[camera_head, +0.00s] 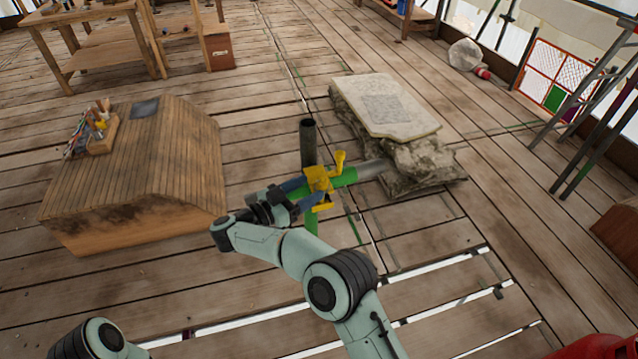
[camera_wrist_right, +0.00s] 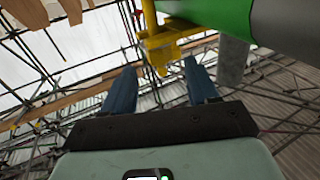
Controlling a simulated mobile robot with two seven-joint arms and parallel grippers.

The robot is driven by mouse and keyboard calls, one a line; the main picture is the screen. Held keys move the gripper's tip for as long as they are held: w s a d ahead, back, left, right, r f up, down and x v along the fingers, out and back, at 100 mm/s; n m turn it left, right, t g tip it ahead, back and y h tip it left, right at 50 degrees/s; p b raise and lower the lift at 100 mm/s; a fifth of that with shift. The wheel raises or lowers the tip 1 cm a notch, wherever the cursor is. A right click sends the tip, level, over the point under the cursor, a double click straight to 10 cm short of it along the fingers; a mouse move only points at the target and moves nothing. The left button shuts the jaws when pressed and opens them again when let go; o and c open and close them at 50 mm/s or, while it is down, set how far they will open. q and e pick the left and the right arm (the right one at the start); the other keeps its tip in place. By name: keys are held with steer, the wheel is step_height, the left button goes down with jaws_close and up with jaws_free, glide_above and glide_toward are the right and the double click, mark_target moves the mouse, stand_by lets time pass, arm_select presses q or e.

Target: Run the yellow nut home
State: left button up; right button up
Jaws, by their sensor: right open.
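The yellow nut (camera_head: 320,180), with lugs sticking out, sits on a green bar (camera_head: 344,177) near the picture's middle. In the right wrist view the nut (camera_wrist_right: 161,45) is just beyond my fingertips, with the green bar (camera_wrist_right: 205,14) above. My right gripper (camera_head: 298,191) is at the nut's left side in the head view. In the wrist view its two blue fingers (camera_wrist_right: 162,78) stand apart with nothing clamped between them. Whether a finger touches the nut I cannot tell. My left gripper is out of view.
A dark upright tube (camera_head: 307,142) stands just behind the nut. A wooden roof-shaped block (camera_head: 150,170) with a tool tray (camera_head: 101,137) stands left. Gaps show between the front planks.

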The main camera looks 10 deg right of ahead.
steer(key=v, duration=0.8)
